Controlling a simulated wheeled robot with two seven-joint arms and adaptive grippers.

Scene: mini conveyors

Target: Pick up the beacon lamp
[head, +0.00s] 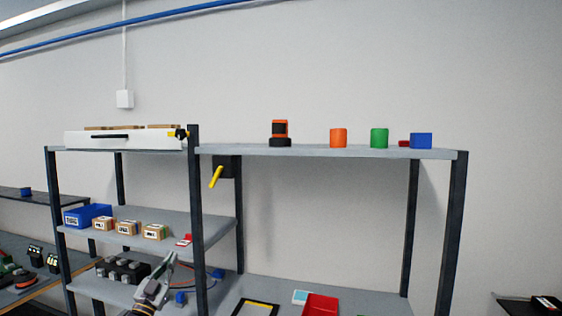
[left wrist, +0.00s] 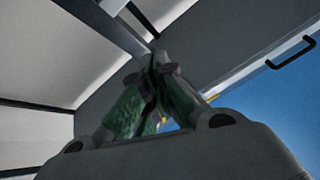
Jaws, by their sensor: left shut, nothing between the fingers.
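The beacon lamp (head: 280,133), orange with a black base, stands upright on the top shelf (head: 330,152) of the rack in the head view. My left gripper (head: 170,258) is low and to the left of the lamp, in front of the left rack's lower shelves, well apart from it. Its fingers (left wrist: 160,62) are closed together with nothing between them in the left wrist view. The lamp does not show clearly in the left wrist view. My right gripper is not in view.
A dark rack post (head: 197,220) rises just right of my left gripper. A red tray (head: 320,304) lies below.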

